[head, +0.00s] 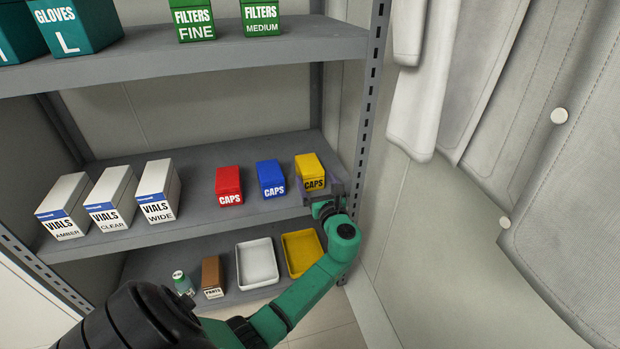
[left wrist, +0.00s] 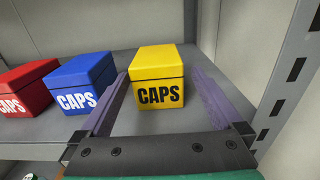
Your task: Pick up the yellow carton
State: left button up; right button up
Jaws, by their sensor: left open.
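The yellow carton (head: 309,170), marked CAPS, stands upright at the right end of the middle shelf. My left gripper (head: 322,192) is at the carton's front, with its arm coming up from below. In the left wrist view the yellow carton (left wrist: 157,80) shows between the two purple fingers of the open left gripper (left wrist: 158,95). A gap shows between the carton and the finger on each side. The carton rests on the shelf. My right gripper is in neither view.
A blue carton (head: 270,178) and a red carton (head: 228,184) stand left of the yellow one. Several white vials boxes (head: 158,190) stand further left. The shelf upright (head: 368,110) is close on the right. A white tray (head: 257,262) and a yellow tray (head: 290,238) sit below.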

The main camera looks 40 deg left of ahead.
aim_at(309, 167)
pick_arm(q)
jog(key=b+x, duration=0.2)
jog(key=x, duration=0.3)
jog(key=shift+s+a, duration=0.1)
jog(key=shift+a, duration=0.15)
jog(key=shift+w+a, duration=0.25)
jog(key=shift+a, duration=0.05)
jog(key=shift+r, duration=0.15)
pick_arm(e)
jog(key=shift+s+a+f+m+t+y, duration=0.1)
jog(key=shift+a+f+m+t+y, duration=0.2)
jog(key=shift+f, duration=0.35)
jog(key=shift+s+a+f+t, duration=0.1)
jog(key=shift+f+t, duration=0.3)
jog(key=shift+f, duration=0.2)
pick_arm(q)
jog(key=c, duration=1.3)
jog(key=shift+r, duration=0.1)
